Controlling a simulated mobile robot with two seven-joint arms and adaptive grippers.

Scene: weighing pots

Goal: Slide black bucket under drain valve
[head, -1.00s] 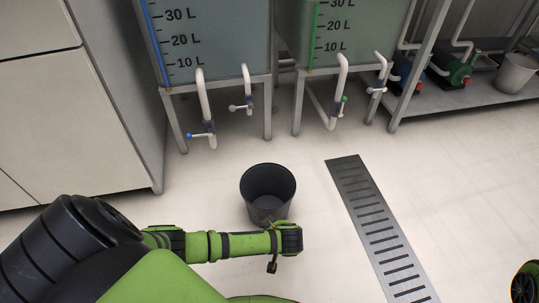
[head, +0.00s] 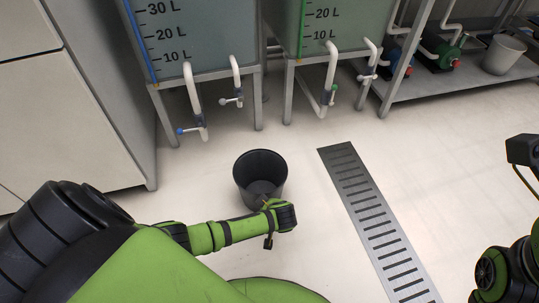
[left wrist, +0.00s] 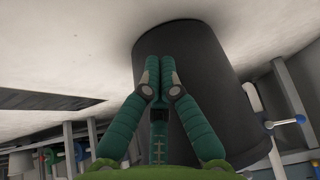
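The black bucket (head: 260,170) stands upright and open on the floor, in front of the left tank; its inside looks empty. It also fills the middle of the left wrist view (left wrist: 205,75), upside down. My left gripper (head: 270,204) is at the bucket's near side, low and outside it. In the left wrist view its fingers (left wrist: 160,64) are together, against or just in front of the wall; contact cannot be told. The left tank has a blue-handled drain valve (head: 195,128) and a grey-handled one (head: 233,99). Both sit beyond the bucket. My right gripper's fingers are not visible.
A right tank (head: 330,30) has a green-handled valve (head: 329,97). A slotted floor drain (head: 372,215) runs right of the bucket. A cabinet (head: 85,100) stands at left. A low shelf (head: 440,82) holds pumps and a grey bucket (head: 503,55). Floor between bucket and tank is clear.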

